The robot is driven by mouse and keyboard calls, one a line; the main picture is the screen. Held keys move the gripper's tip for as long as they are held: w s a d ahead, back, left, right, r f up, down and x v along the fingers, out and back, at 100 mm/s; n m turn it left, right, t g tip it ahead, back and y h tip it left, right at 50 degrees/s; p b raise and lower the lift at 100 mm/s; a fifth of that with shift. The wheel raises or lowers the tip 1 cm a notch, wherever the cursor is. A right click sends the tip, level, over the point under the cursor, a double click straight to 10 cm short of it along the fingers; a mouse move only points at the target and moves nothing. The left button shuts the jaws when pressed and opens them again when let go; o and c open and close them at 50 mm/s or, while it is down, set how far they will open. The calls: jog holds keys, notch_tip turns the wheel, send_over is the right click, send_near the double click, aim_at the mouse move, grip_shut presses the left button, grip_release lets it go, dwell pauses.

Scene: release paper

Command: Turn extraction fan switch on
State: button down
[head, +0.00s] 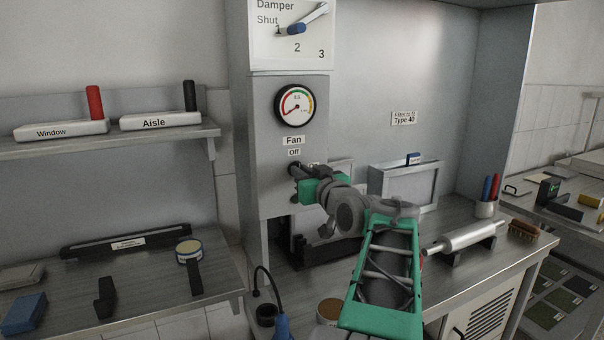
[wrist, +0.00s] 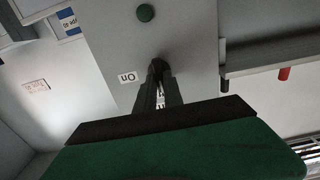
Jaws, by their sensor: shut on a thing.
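The fan switch (head: 293,169) is on the grey panel of the cabinet, below the "Fan" label (head: 293,140) and the "Off" label (head: 294,152). My gripper (head: 298,172) reaches it from the right and is shut on it. The fingers and wrist cover most of the switch, so its exact setting cannot be told. In the wrist view, the dark fingers (wrist: 158,75) are closed at the panel, beside an upside-down "On" label (wrist: 127,77). A green round button or lamp (wrist: 146,12) shows on the same panel.
A round gauge (head: 295,105) sits above the switch, and a damper lever (head: 308,18) higher up. A shelf (head: 110,142) with red and black handles stands to the left. A grey open box (head: 404,184), pens in a cup and a roller (head: 466,238) are on the bench at right.

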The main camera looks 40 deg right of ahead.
jog(key=shift+m, duration=0.5)
jog(key=m+p, duration=0.1)
jog(key=m, duration=0.4)
jog(key=m+p, duration=0.1)
jog(key=m, duration=0.5)
jog(key=m+p, duration=0.2)
jog(key=m, duration=0.3)
jog(key=shift+d+f+m, duration=0.2)
jog(key=shift+d+m, duration=0.05)
jog(key=shift+m, duration=0.15)
dwell(0.3)
jog(key=c, duration=1.5)
grip_release()
jog(key=shift+o, duration=0.2)
jog(key=shift+s, duration=0.1)
